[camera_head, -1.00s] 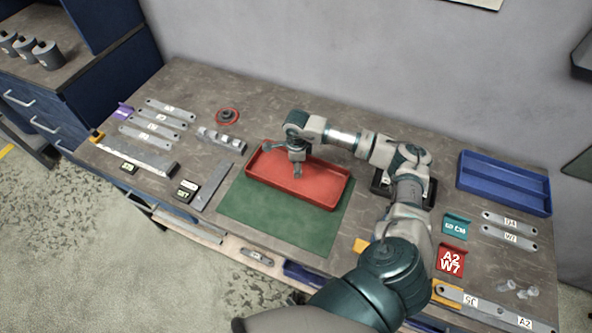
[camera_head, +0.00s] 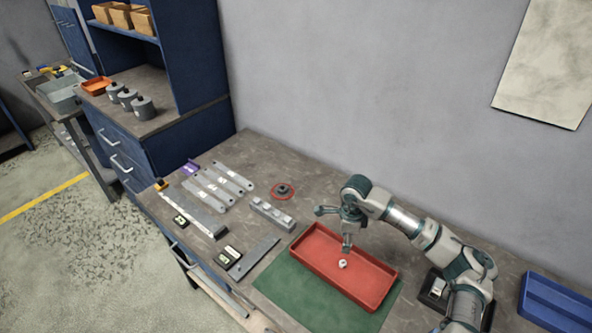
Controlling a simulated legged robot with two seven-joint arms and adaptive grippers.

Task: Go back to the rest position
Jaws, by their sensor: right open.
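My right gripper (camera_head: 334,228) is over the far left part of the red tray (camera_head: 372,301). Its two fingers are spread apart and nothing is between them. A small pale metal piece (camera_head: 343,264) lies in the tray, just below the lower finger and apart from it as far as I can tell. The right arm comes in from the lower right. My left gripper is not in view.
The tray sits at the back of a green mat (camera_head: 290,287). Several flat brackets (camera_head: 232,177) lie at the left, near a red ring with a dark part (camera_head: 283,190) and a grey block (camera_head: 272,214). A blue tray (camera_head: 555,304) is at the right. A blue cabinet (camera_head: 122,150) stands beyond the table.

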